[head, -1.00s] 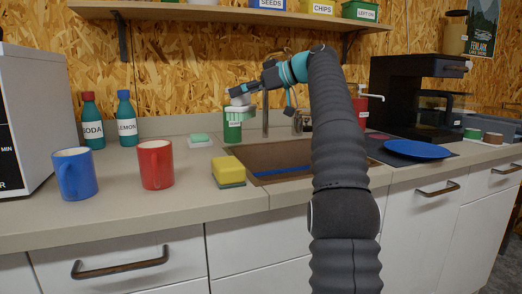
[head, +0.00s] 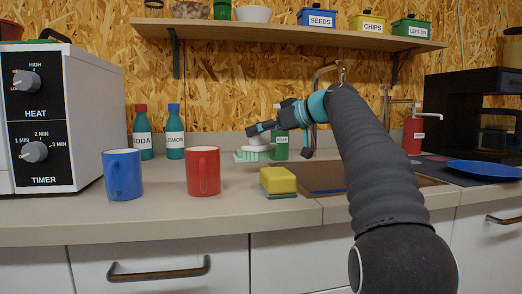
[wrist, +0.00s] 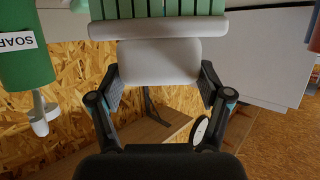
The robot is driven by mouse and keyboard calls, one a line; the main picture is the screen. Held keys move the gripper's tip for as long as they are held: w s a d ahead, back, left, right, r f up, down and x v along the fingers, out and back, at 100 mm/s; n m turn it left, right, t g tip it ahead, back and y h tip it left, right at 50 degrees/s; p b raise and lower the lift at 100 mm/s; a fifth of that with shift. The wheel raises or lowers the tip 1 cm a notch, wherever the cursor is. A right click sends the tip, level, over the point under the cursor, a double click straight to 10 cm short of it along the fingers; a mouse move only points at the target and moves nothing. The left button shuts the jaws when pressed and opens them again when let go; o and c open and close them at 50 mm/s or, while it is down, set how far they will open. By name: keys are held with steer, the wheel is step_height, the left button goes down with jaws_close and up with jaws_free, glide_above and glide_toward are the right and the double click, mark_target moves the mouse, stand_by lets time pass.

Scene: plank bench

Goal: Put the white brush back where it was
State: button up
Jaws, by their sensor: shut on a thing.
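My gripper (head: 264,138) is shut on the white brush (head: 257,147), above the counter near the left end of the sink. In the wrist view the brush (wrist: 158,62) has a pale block between my two fingers and a wider bar with green bristles beyond it. In the head view, pale green and white show just below my gripper; I cannot tell brush bristles from the green-and-white sponge on its dish there. The green soap bottle (head: 281,146) stands just right of the brush; its label and pump also show in the wrist view (wrist: 24,60).
The yellow sponge (head: 278,180), red mug (head: 203,172) and blue mug (head: 123,175) stand in front and left. The soda bottle (head: 142,140) and lemon bottle (head: 175,140) are behind. The sink (head: 322,178) is partly behind my arm. A shelf (head: 270,33) hangs above.

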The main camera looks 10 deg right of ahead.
mark_target(265, 142)
steer(key=shift+f+b, duration=0.6)
steer(key=shift+f, duration=1.35)
steer(key=shift+f, duration=0.15)
steer(key=o, duration=1.2)
steer(key=shift+s+d+r, duration=0.1)
steer(key=shift+r, duration=0.15)
steer(key=v, duration=1.1)
steer(key=shift+s+d, duration=0.25)
